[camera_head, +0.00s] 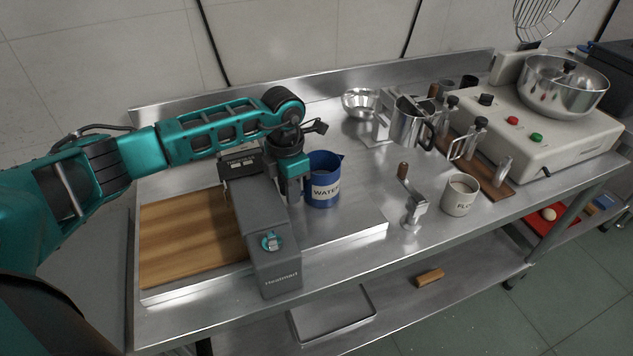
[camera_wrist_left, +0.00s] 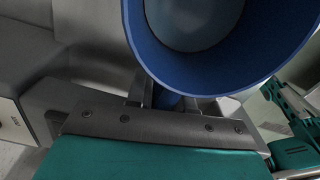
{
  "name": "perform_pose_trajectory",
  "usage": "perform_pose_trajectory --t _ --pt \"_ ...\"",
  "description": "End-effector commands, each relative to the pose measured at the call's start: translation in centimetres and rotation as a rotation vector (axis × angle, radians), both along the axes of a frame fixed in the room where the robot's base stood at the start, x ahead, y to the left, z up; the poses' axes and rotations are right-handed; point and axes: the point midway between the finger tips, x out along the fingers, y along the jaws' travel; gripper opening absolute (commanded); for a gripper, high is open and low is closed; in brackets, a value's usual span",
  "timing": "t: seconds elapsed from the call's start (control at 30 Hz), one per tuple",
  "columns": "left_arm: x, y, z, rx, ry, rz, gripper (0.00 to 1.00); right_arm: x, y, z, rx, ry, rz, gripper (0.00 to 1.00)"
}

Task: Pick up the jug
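The jug (camera_head: 323,190) is blue with a white "WATER" label and stands upright on the steel counter, right of a grey machine. My left gripper (camera_head: 297,185) is at the jug's left side, pointing down, and partly covers it. In the left wrist view the jug's round open rim (camera_wrist_left: 270,62) fills the top, with a pale inside. The two fingers of the left gripper (camera_wrist_left: 167,100) are apart, one on each side of the blue handle (camera_wrist_left: 167,98). Narrow gaps seem to show beside the handle; the fingertips are partly hidden. My right gripper is not in view.
The grey machine (camera_head: 272,265) stands close left of the jug, beside a wooden board (camera_head: 185,245). A hand-cranked tool (camera_head: 414,207), a flour cup (camera_head: 460,196), a steel pitcher (camera_head: 408,125) and a steel bowl (camera_head: 361,103) stand to the right. Bare counter lies right of the jug.

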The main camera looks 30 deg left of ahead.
Motion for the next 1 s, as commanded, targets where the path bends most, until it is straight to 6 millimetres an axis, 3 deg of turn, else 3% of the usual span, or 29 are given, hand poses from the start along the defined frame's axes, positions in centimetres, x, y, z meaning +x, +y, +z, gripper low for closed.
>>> perform_pose_trajectory --t 0.2,0.8,1.0 --pt "0.0 0.0 0.0 0.0 0.0 0.0 0.0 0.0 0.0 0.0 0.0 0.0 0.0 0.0" --pt "0.1 0.0 0.2 -0.001 -0.003 0.001 0.0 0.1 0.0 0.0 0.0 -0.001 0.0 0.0" --pt "0.1 0.0 1.4 -0.002 -0.005 -0.001 0.0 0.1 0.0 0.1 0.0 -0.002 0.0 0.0"
